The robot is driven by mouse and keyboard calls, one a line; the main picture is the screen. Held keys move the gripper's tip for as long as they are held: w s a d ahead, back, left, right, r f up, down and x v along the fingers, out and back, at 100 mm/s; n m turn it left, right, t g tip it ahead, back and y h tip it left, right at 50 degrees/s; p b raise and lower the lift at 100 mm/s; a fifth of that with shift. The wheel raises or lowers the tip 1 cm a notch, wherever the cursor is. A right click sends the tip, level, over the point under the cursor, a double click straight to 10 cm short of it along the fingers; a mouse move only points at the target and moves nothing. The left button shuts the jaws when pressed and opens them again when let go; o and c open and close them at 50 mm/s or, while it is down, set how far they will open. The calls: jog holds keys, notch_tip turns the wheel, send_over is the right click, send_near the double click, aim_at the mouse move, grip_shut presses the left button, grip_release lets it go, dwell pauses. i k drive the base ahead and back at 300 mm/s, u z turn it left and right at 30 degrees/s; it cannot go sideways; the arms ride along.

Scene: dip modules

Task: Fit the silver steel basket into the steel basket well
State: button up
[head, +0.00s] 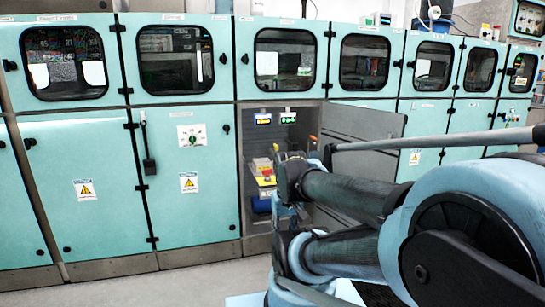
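I cannot make out the silver steel basket or the steel basket well in the head view. My dark, pale-blue-jointed arm fills the lower right and reaches toward an open cabinet bay (292,146) in the middle. The arm covers the lower right of this bay. My gripper's fingers do not show, so I cannot see whether they hold anything.
A row of teal cabinets (90,200) with windowed upper doors spans the view. A grey open door (375,125) stands to the right of the bay, behind my arm. The bay holds two small displays (288,118) and a yellow part (266,181). Grey floor (190,286) is clear at lower left.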

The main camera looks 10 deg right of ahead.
aim_at(267, 185)
jog(key=z, duration=0.3)
jog(key=i, duration=1.25)
jog(key=z, duration=0.7)
